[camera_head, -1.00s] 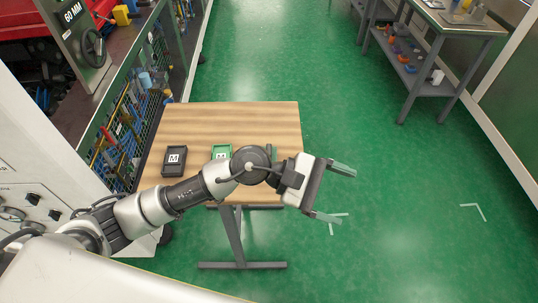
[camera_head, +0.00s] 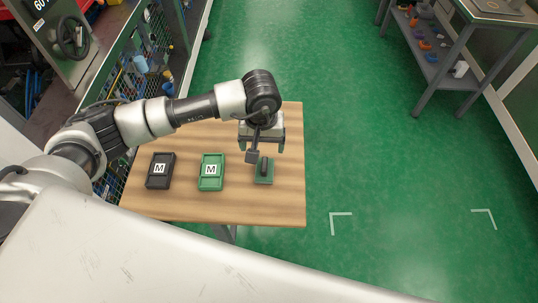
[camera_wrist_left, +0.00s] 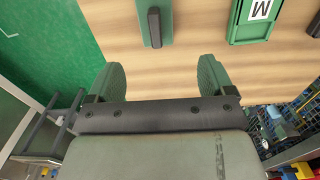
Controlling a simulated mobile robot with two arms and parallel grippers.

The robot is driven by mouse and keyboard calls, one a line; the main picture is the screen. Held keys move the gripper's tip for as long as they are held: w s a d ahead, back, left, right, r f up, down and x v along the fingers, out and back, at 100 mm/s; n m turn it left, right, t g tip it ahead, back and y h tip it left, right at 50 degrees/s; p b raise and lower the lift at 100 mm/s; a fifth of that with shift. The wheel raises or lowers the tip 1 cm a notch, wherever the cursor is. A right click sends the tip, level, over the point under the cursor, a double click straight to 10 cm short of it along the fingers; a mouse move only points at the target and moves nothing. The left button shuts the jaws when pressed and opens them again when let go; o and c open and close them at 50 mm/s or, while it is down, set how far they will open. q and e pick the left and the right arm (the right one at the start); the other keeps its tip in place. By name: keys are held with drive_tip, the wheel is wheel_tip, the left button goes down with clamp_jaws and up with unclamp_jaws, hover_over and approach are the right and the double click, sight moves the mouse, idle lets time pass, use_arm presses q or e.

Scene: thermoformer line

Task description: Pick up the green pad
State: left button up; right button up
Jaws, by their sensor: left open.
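The green pad (camera_head: 269,178) lies flat on the right part of the wooden table, with a dark raised grip bar (camera_head: 264,165) on top. My left gripper (camera_head: 261,146) is above the table at the pad's far side, partly overlapping the pad's far end in the head view. In the left wrist view the green pad (camera_wrist_left: 165,22) shows at the top edge, partly cut off, ahead of the fingers and roughly in line with the gap. The green-tipped fingers (camera_wrist_left: 161,68) are open with nothing between them. My right gripper is not in view.
A green tray marked M (camera_head: 211,185) and a black tray marked M (camera_head: 160,183) stand left of the pad on the wooden table (camera_head: 190,208). A mesh fence with tools runs at the left. A grey workbench (camera_head: 455,60) stands at the far right; green floor between is clear.

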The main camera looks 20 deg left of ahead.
sight(264, 163)
use_arm(q)
drive_tip(key=f, duration=0.2)
drive_tip(key=s+f, duration=0.1)
drive_tip(key=f, duration=0.1)
drive_tip(key=shift+f+p, duration=0.15)
drive_tip(key=shift+p, duration=0.15)
drive_tip(key=f, duration=0.1)
drive_tip(key=f+p, duration=0.1)
drive_tip(key=f, duration=0.3)
drive_tip(key=shift+d+p, duration=0.35)
drive_tip(key=shift+p, duration=0.05)
drive_tip(key=shift+f, duration=0.2)
drive_tip(key=shift+c, duration=0.6)
drive_tip(key=c, duration=0.9)
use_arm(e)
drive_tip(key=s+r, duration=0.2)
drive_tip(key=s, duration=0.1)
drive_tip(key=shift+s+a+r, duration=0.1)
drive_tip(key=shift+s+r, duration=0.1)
